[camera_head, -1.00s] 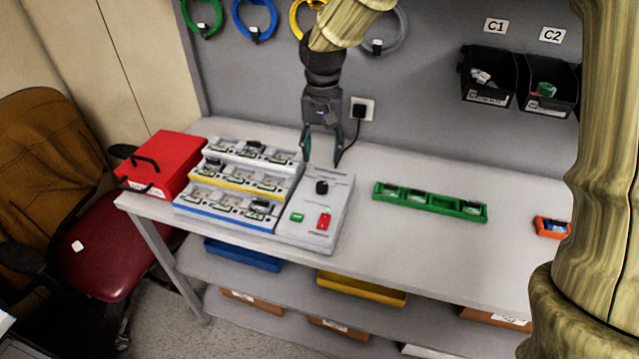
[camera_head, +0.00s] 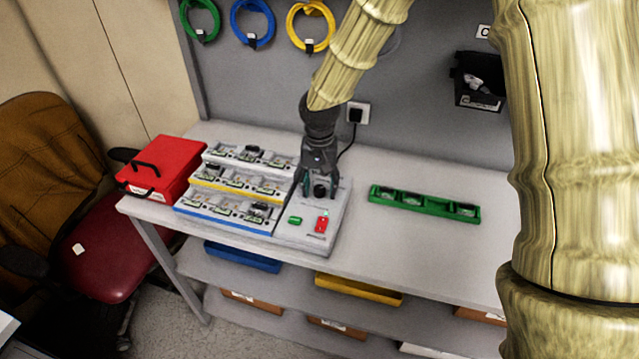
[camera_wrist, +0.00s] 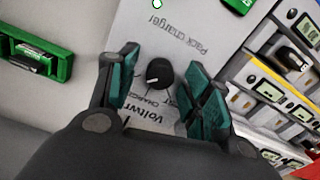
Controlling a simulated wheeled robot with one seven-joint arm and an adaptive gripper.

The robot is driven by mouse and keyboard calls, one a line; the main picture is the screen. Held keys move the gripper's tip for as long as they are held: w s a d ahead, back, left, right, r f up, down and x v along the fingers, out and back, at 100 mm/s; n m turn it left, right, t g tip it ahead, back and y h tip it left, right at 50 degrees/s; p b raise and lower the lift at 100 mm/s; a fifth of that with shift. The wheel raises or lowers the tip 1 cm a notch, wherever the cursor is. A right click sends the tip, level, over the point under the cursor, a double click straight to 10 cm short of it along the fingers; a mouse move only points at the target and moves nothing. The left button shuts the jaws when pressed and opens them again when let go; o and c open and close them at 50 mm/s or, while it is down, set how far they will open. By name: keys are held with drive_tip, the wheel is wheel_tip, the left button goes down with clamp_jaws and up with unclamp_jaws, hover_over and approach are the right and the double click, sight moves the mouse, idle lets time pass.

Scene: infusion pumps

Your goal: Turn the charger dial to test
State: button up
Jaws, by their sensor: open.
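The charger (camera_head: 290,236) is a light grey panel at the right end of the tiered rack. Its round black dial (camera_wrist: 158,73) has a white pointer mark, which in the wrist view points lower left, towards the CHARGE lettering. Partly hidden lettering that seems to read TEST lies to the dial's lower right. My gripper (camera_wrist: 160,80) is open, with its green-padded fingers on either side of the dial and visible gaps to it. In the head view my gripper (camera_head: 320,188) is down at the dial (camera_head: 320,190), partly covering it.
The charger also has a green part (camera_head: 295,220) and a red switch (camera_head: 322,224). The tiered rack (camera_head: 235,184) of small devices stands close on its left. A green tray (camera_head: 424,204) lies to the right, with bare table between. A red box (camera_head: 160,166) stands far left.

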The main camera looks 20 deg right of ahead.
drive_tip(key=shift+f, duration=0.15)
drive_tip(key=c, duration=1)
drive_tip(key=shift+n, duration=0.3)
drive_tip(key=n+p, duration=0.2)
drive_tip(key=n, duration=0.1)
drive_tip(key=shift+n, duration=0.3)
drive_tip(key=n+p, duration=0.1)
drive_tip(key=n, duration=0.3)
drive_tip(key=shift+n+p, duration=0.3)
drive_tip(key=n+p, duration=0.1)
drive_tip(key=n, duration=0.3)
drive_tip(key=shift+d+n, duration=0.1)
drive_tip(key=shift+n, duration=0.2)
drive_tip(key=shift+n+p, duration=0.95)
drive_tip(key=shift+n, duration=1.25)
drive_tip(key=shift+w, duration=0.1)
